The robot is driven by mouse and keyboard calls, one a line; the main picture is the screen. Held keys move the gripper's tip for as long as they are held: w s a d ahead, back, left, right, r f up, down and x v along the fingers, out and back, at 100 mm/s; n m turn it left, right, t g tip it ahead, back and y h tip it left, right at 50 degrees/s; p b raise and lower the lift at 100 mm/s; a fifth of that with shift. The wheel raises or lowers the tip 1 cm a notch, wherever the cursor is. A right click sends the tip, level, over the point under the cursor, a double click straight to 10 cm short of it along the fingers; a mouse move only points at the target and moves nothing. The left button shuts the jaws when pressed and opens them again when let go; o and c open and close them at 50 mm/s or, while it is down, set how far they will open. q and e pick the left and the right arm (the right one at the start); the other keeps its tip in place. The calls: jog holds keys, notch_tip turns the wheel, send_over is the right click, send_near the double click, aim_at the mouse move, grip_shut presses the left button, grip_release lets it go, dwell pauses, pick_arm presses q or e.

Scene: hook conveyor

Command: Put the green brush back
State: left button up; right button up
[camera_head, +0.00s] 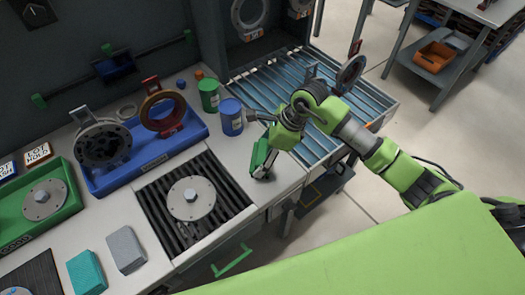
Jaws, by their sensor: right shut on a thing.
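My right arm reaches in from the right, and its gripper (265,150) points down over the white worktop between the slatted mat and the blue roller conveyor. It is shut on a narrow green thing with a dark end, which looks like the green brush (261,155). The brush is close to the worktop near its front edge; I cannot tell whether it touches. The fingers are small and partly hidden by the brush and wrist. My left gripper is not in view.
A blue can (231,120) and a green can (209,97) stand left of the gripper. A blue tray (195,130) holds ringed parts. A grey disc (192,199) lies on the black slatted mat (232,190). The roller conveyor (345,95) is behind. Teal (87,272) and grey (125,250) blocks lie front left.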

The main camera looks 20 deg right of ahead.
jog(key=shift+f, duration=0.2)
jog(key=o, duration=1)
jog(key=shift+r, duration=0.1)
jog(key=shift+r, duration=0.15)
jog(key=shift+d+r, duration=0.15)
jog(key=shift+r, duration=0.1)
jog(key=b+v, duration=0.2)
jog(key=v, duration=0.9)
jog(key=shift+s+r, duration=0.1)
jog(key=shift+r, duration=0.15)
